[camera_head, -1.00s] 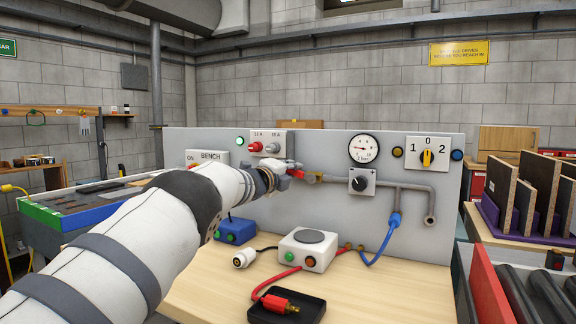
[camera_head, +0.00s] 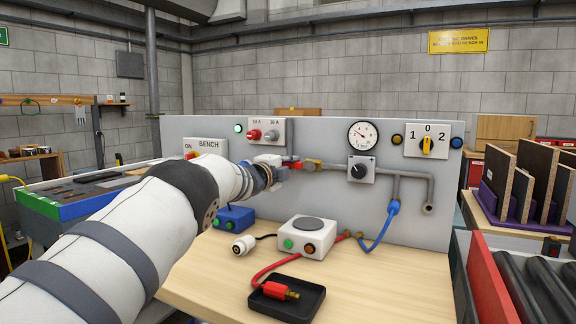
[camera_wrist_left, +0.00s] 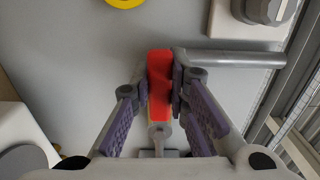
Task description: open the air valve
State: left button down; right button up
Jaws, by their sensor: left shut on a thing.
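The air valve is a small brass-yellow body (camera_head: 312,164) on the grey pipe in front of the upright panel. Its red lever (camera_head: 296,165) lies to the left of the body in the head view. My left gripper (camera_head: 283,171) reaches it from the left and is shut on the lever, partly hiding it. In the left wrist view the red lever (camera_wrist_left: 160,85) stands between my purple-padded fingers, close to the grey pipe (camera_wrist_left: 230,58). A round pressure gauge (camera_head: 362,135) is above right of the valve. My right gripper is not in view.
The panel (camera_head: 230,135) also carries fuse knobs, a black dial (camera_head: 361,169) and a yellow selector (camera_head: 427,145). On the bench (camera_head: 215,270) are a blue box (camera_head: 234,218), a white box (camera_head: 306,237), a black tray (camera_head: 287,299) and a blue hose (camera_head: 385,230).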

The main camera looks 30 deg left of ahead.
pick_arm(q)
jog(key=shift+r, duration=0.1)
jog(key=c, duration=1.5)
grip_release()
jog(key=shift+w, duration=0.15)
jog(key=s, duration=0.4)
jog(key=s+d, duration=0.1)
jog(key=s, duration=0.7)
jog(key=shift+d, duration=0.15)
